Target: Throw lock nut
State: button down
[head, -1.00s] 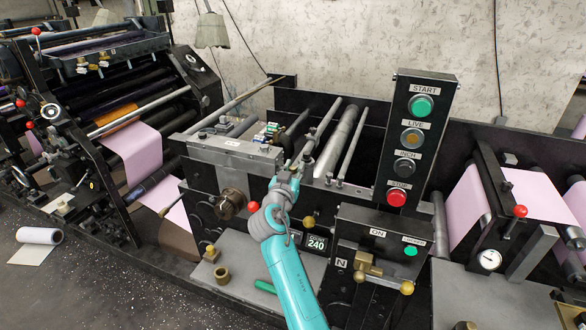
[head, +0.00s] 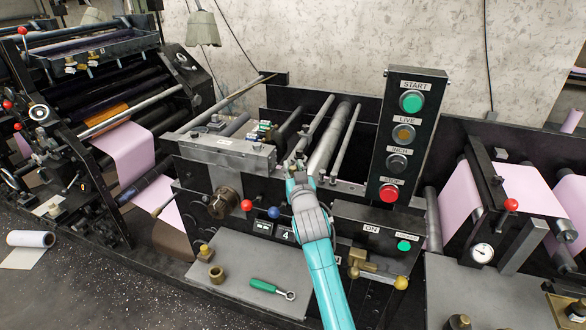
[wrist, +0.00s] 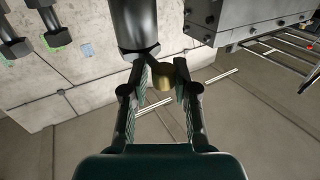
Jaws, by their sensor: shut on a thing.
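I cannot tell for certain that the held piece is the lock nut. A brass ring-shaped nut (head: 216,273) lies on the grey front plate (head: 240,262), apart from my arm.
A green-handled wrench (head: 272,289) lies on the plate, left of my arm. Red (head: 247,205) and blue (head: 274,212) knobs stick out close left of my arm. The button panel (head: 403,135) stands upright to the right. A brass valve (head: 360,264) sits right of my arm.

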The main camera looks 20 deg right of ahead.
jog(key=shift+a, duration=0.25)
jog(key=c, duration=1)
grip_release()
jog(key=shift+a, duration=0.15)
jog(key=shift+d, duration=0.2)
jog(key=shift+s, duration=0.55)
jog(key=s, duration=0.3)
jog(key=s+a, duration=0.1)
jog(key=s, duration=0.7)
jog(key=shift+a, duration=0.2)
